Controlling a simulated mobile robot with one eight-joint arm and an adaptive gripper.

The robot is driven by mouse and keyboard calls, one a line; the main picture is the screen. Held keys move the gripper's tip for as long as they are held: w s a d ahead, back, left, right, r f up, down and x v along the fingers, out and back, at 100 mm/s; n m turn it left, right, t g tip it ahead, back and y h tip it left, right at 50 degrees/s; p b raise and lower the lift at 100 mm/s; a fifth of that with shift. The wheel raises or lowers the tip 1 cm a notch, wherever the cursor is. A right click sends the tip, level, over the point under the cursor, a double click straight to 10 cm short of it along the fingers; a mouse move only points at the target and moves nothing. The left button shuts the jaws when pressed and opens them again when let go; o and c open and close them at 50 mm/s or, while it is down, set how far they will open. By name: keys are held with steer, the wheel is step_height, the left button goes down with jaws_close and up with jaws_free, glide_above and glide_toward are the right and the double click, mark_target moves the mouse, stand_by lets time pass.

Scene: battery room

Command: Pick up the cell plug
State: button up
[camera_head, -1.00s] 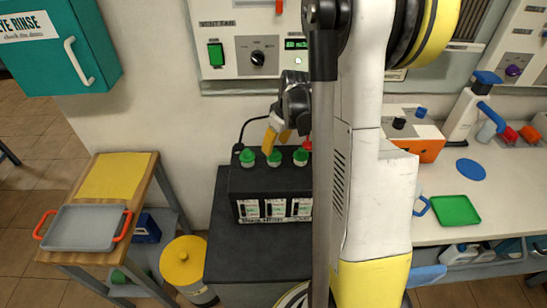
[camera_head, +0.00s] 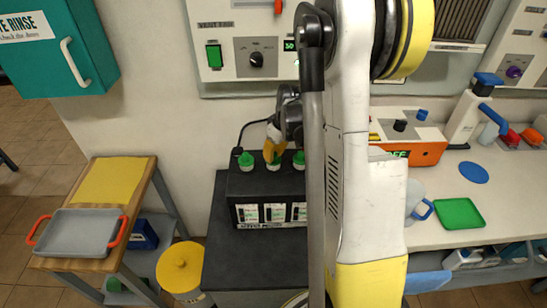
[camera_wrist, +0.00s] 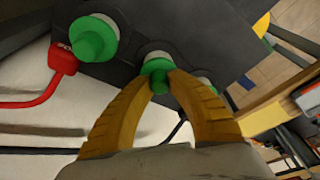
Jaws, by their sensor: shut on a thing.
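The black battery (camera_head: 270,184) stands on a dark cabinet, with green cell plugs in a row along its top. My gripper (camera_head: 272,151) points down at the middle plug. In the wrist view its yellow fingertips (camera_wrist: 159,80) are shut on the green cell plug (camera_wrist: 157,68), which sits at a pale ring on the battery top. I cannot tell whether the plug is fully seated or slightly raised. The left plug in the head view (camera_head: 246,160) and the right plug (camera_head: 298,160) stand free on either side.
A red clamp (camera_wrist: 63,58) with a red cable sits beside the plugs in the wrist view. At left is a wooden cart with a grey tray (camera_head: 78,232); a yellow-lidded bin (camera_head: 181,265) stands beside it. A bench at right holds a green tray (camera_head: 459,213).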

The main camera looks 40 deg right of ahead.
steer(key=shift+r, duration=0.1)
step_height(320, 180, up, 4)
steer(key=shift+r+p, duration=0.25)
steer(key=shift+p, duration=1)
steer(key=s+d+r+p, duration=0.3)
steer(key=s+d+r, duration=0.3)
steer(key=s, duration=0.4)
